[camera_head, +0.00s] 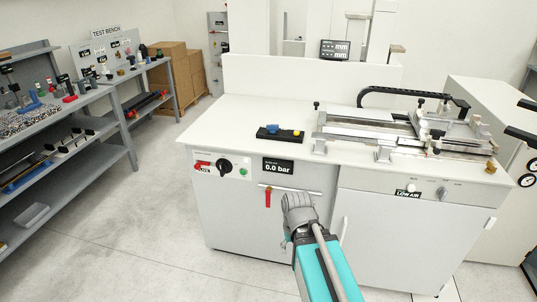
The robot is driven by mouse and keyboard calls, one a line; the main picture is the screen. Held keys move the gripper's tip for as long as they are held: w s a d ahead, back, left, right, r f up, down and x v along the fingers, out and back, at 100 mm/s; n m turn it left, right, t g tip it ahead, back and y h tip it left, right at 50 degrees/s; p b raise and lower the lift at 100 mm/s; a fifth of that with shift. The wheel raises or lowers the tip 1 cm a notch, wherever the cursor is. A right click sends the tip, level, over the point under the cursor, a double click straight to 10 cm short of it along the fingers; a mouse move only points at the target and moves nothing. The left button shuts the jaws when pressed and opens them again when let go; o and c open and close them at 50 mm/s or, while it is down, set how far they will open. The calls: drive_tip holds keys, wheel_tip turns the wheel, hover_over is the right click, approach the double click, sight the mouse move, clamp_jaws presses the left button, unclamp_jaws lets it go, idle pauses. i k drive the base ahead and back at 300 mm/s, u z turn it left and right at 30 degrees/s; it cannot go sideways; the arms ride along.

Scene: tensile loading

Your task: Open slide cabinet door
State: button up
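A white bench cabinet (237,222) stands in the middle of the view. Its right front panel (400,248) looks like a closed door, with a slim vertical white handle (345,231) near its left edge. My gripper (298,202) is in front of the cabinet, left of that handle and apart from it in the picture. I see the gripper from behind, so its fingertips are hidden and I cannot tell whether it is open or shut. My arm hides part of the cabinet front below it.
A red valve lever (267,198) hangs on the cabinet front just left of my gripper. A slide rig (405,130) and a small dark block (280,134) sit on the worktop. Shelves (75,140) stand at the left. The floor (140,215) between is clear.

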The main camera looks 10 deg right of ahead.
sight(396, 243)
drive_tip(key=z, duration=0.8)
drive_tip(key=k, duration=0.6)
drive_tip(key=z, duration=0.45)
drive_tip(key=i, duration=0.45)
drive_tip(key=z, duration=0.05)
